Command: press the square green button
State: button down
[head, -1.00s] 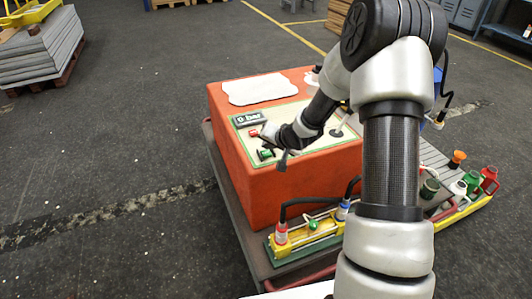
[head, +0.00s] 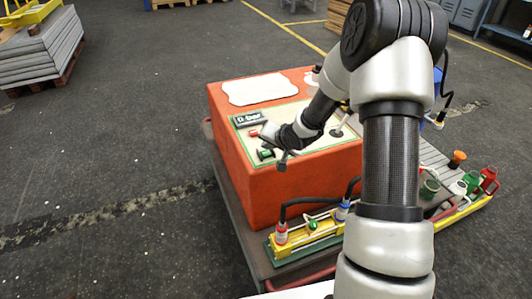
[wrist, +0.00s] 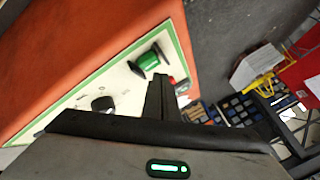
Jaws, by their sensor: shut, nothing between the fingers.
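The green button (head: 265,153) sticks out near the front edge of the pale control panel (head: 240,145), which is set in an orange box. In the wrist view the green button (wrist: 150,60) looks blocky, with a dark base. In the wrist view the shut fingers (wrist: 162,97) point up the picture, just below and right of the button. They look apart from it, but the exact gap is unclear.
A red button (head: 254,133) sits behind the green one, below a dark display (head: 248,119). A black knob (wrist: 103,103) is on the panel in the wrist view. A yellow rig (head: 312,233) with hoses stands before the box. The floor at left is open.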

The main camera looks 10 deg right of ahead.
aim_at(268, 155)
jog(key=shift+f, duration=0.1)
jog(key=shift+f, duration=0.35)
jog(key=shift+f+b, duration=0.5)
jog(key=shift+b, duration=0.1)
dwell(0.8)
jog(key=shift+r, duration=0.1)
jog(key=shift+r+p, duration=0.8)
jog(key=shift+p, duration=0.1)
notch_tip(268, 155, up, 5)
jog(key=p, duration=0.4)
jog(key=shift+r+p, duration=0.1)
jog(key=shift+p, duration=0.2)
dwell(0.4)
